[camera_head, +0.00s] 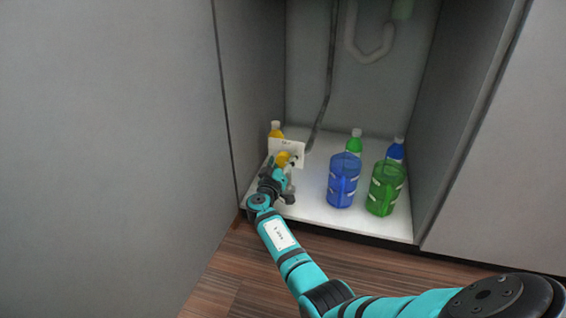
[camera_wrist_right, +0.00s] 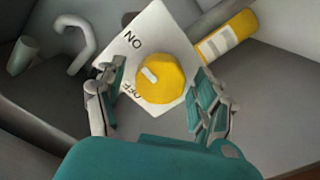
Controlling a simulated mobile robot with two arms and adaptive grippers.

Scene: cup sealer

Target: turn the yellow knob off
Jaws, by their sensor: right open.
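The yellow knob (camera_head: 283,158) is mounted on a white plate (camera_head: 292,147) at the left of the open cabinet. In the right wrist view the knob (camera_wrist_right: 163,80) carries a white mark on its left side. The plate (camera_wrist_right: 148,25) there shows the words ON, above, and OFF, below. I cannot tell exactly which word the mark points to. My right gripper (camera_head: 279,176) is at the knob. In the wrist view its open fingers (camera_wrist_right: 158,98) stand on either side of the knob, with visible gaps. My left gripper is not in view.
A yellow bottle (camera_head: 276,128) stands behind the plate. Side walls bound the cabinet; a pipe (camera_head: 372,55) hangs above.

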